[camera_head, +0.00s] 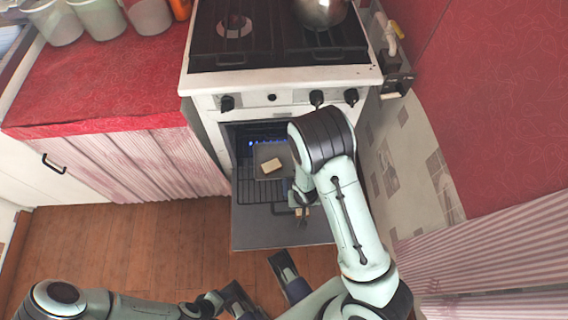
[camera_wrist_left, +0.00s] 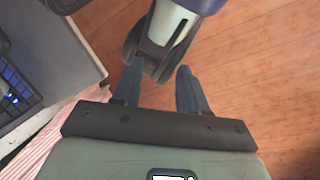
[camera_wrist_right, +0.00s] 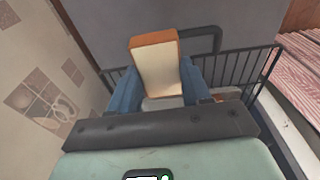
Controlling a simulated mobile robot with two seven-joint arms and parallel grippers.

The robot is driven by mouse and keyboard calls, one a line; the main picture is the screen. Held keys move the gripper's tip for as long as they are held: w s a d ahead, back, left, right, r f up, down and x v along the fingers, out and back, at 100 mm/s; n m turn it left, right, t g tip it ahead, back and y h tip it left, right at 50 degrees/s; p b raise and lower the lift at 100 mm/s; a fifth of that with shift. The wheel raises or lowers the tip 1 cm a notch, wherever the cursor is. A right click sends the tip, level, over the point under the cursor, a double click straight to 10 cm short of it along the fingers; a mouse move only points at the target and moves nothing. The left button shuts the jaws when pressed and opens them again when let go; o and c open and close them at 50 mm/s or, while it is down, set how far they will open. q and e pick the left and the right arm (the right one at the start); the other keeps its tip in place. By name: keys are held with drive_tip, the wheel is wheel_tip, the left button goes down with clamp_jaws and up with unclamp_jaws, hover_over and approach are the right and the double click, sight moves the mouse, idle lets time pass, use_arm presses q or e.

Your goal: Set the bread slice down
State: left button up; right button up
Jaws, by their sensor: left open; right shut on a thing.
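The bread slice (camera_wrist_right: 158,68) has a pale face and a brown crust. It stands upright between the blue fingers of my right gripper (camera_wrist_right: 158,84), which is shut on it. In the head view my right gripper (camera_head: 302,211) is low over the open oven door, in front of the oven, with only a small part of the slice showing. A second pale, bread-like piece (camera_head: 271,165) lies on a grey tray (camera_head: 262,152) in the oven. My left gripper (camera_head: 262,280) is open and empty above the floor; its spread fingers show in the left wrist view (camera_wrist_left: 158,80).
The oven door (camera_head: 255,232) is folded down, with a wire rack (camera_head: 247,188) above it. A stove top (camera_head: 262,40) with a metal pot (camera_head: 320,10) is above. A red counter (camera_head: 100,85) stands left, a tiled wall right. Wooden floor (camera_head: 130,240) is clear.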

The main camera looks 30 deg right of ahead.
drive_tip(key=w+d+b, duration=0.1)
drive_tip(key=w+d, duration=0.2)
drive_tip(key=w, duration=0.2)
drive_tip(key=w+d+f+b, duration=0.1)
drive_tip(key=w+d, duration=0.2)
drive_tip(key=w, duration=0.3)
drive_tip(key=w+d+b, duration=0.1)
drive_tip(key=w+d, duration=0.2)
drive_tip(key=w, duration=0.2)
drive_tip(key=shift+w+d+f, duration=0.3)
drive_tip(key=shift+w+d, duration=0.05)
drive_tip(key=shift+w, duration=0.05)
wheel_tip(320, 180, down, 6)
drive_tip(key=shift+w+r+b, duration=0.1)
drive_tip(key=shift+r+b, duration=0.05)
drive_tip(key=shift+b, duration=0.8)
drive_tip(key=shift+d, duration=0.1)
use_arm(q)
drive_tip(key=w+a+f+t+y, duration=0.1)
drive_tip(key=w+a+f+t, duration=0.1)
drive_tip(key=w+f, duration=0.4)
drive_tip(key=shift+w+a+n+t, duration=0.3)
drive_tip(key=shift+w+a+t, duration=0.1)
drive_tip(key=shift+w+a, duration=0.5)
use_arm(e)
drive_tip(key=o, duration=1)
use_arm(q)
drive_tip(key=shift+w, duration=0.1)
